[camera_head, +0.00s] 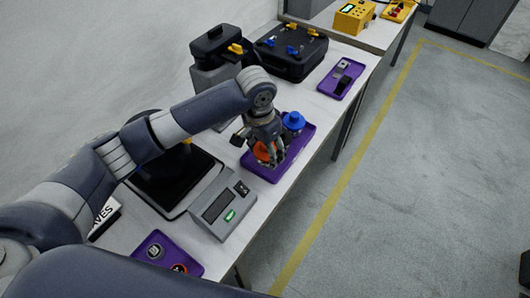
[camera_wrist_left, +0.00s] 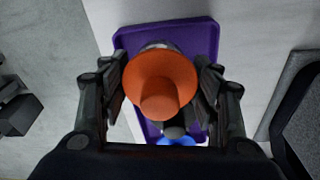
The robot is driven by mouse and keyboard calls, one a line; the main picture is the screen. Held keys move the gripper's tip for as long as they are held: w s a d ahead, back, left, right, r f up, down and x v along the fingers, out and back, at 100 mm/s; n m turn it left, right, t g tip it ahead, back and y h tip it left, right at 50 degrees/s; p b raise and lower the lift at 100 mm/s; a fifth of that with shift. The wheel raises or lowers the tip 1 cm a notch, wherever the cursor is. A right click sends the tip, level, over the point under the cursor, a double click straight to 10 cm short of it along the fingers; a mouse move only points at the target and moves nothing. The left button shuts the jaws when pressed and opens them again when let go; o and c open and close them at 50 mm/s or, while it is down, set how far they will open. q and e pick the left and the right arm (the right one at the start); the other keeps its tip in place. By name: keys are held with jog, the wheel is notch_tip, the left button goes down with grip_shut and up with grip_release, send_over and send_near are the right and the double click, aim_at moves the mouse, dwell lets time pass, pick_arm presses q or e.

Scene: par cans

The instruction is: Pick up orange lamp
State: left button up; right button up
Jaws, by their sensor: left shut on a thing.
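The orange lamp (camera_head: 265,151) is at the purple tray in the middle of the table, partly hidden by my gripper in the head view. In the left wrist view the orange lamp (camera_wrist_left: 161,84) sits between the two fingers. My left gripper (camera_head: 270,155) is shut on it, above the purple tray (camera_head: 261,172). I cannot tell whether the lamp touches the tray. A blue lamp (camera_head: 293,121) stands at the far end of the same tray, and its blue edge shows in the wrist view (camera_wrist_left: 176,141). My right gripper is not in view.
A grey device (camera_head: 222,205) with a display stands left of the tray. A black case (camera_head: 290,52) and another purple tray (camera_head: 341,79) are farther back. A purple tray (camera_head: 150,248) with small parts lies at the near end. Open floor (camera_head: 420,180) is on the right.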

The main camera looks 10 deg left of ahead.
pick_arm(q)
jog(key=s+d, duration=0.2)
jog(key=s, duration=0.5)
jog(key=s+d+r+b, duration=0.1)
jog(key=s+d, duration=0.2)
jog(key=s, duration=0.3)
jog(key=shift+s+d, duration=0.3)
jog(key=shift+s, duration=0.1)
jog(key=shift+r, duration=0.15)
